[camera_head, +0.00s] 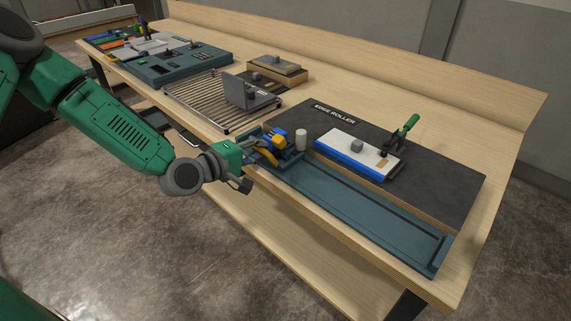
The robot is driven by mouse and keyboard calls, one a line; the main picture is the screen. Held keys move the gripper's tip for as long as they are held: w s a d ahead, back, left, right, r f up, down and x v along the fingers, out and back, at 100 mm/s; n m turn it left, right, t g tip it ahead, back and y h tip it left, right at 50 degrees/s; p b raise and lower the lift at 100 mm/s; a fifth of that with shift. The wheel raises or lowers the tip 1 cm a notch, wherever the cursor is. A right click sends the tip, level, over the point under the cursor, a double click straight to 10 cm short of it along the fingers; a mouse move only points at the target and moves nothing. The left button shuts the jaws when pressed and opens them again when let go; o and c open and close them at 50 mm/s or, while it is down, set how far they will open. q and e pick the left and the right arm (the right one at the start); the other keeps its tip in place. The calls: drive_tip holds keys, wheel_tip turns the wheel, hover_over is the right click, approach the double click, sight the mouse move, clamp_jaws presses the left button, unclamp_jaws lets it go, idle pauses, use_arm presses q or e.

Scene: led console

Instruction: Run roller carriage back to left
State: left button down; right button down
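The roller carriage (286,154), teal with yellow and blue parts, is at the left end of the long teal track (372,222). A pale upright roller (301,139) stands at its right side. My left gripper (248,171) comes in from the left and is right beside the carriage's left end. A dark finger points down at the table's front edge. Its other finger is hard to make out against the carriage, so I cannot tell whether it grips or touches anything. My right gripper is not in view.
Behind the track lies a dark board marked EDGE ROLLER (440,178), with a white-and-blue panel (345,147) and a green-handled clamp (403,131). A slatted rack (195,100) and a teal console (160,72) stand further left. The track right of the carriage is clear.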

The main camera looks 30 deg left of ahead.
use_arm(q)
drive_tip(key=a, duration=0.2)
drive_tip(key=w+a, duration=0.1)
drive_tip(key=a, duration=0.3)
drive_tip(key=shift+w+a+f+b, duration=0.35)
drive_tip(key=shift+w+b, duration=0.05)
drive_tip(key=shift+r, duration=0.1)
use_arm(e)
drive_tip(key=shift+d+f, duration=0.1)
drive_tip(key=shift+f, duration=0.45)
use_arm(q)
drive_tip(key=c, duration=1.8)
unclamp_jaws()
drive_tip(key=shift+a, duration=0.1)
drive_tip(key=shift+o, duration=1.2)
drive_tip(key=shift+a, duration=0.15)
drive_tip(key=shift+w+a, duration=0.1)
drive_tip(key=shift+a, duration=0.2)
drive_tip(key=shift+s+r, duration=0.2)
drive_tip(key=shift+s, duration=0.3)
drive_tip(key=v, duration=1)
drive_tip(key=shift+s, duration=0.35)
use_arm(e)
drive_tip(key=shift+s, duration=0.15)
